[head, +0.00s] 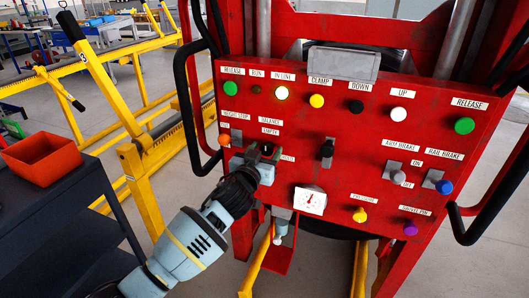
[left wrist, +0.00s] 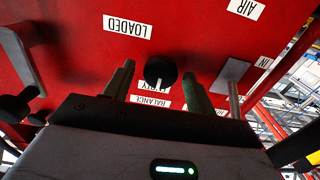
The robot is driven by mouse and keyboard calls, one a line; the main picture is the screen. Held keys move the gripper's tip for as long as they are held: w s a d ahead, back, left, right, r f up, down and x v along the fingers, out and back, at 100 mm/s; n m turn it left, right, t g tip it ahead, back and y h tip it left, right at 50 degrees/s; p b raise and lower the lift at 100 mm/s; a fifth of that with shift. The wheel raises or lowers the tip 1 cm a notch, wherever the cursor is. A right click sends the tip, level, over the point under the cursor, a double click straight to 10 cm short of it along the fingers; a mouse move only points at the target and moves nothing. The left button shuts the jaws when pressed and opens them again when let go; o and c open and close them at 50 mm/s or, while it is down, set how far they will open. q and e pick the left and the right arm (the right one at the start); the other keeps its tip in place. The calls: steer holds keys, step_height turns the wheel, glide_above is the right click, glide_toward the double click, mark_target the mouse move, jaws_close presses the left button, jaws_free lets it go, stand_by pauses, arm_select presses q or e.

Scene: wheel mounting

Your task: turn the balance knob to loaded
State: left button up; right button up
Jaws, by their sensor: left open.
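The balance knob (left wrist: 160,70) is a round black knob on the red panel in the left wrist view, which shows the panel upside down. Its white mark points to the partly hidden EMPTY label (left wrist: 155,88), beside the BALANCE label (left wrist: 150,102). The LOADED label (left wrist: 127,27) is apart from the mark. My left gripper (left wrist: 159,76) is open, with one finger on each side of the knob; I cannot tell whether they touch it. In the head view my left gripper (head: 258,157) is at the panel's left part and mostly hides the knob. My right gripper is not in view.
The red panel (head: 340,130) carries several coloured buttons, a black lever (head: 327,152), a gauge (head: 310,201) and a yellow knob (head: 360,214). A metal plate (left wrist: 232,75) and rod stand close beside one finger. Black handles flank the panel.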

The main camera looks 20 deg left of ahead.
arm_select(q)
steer(key=c, duration=1)
steer(key=shift+o, duration=0.2)
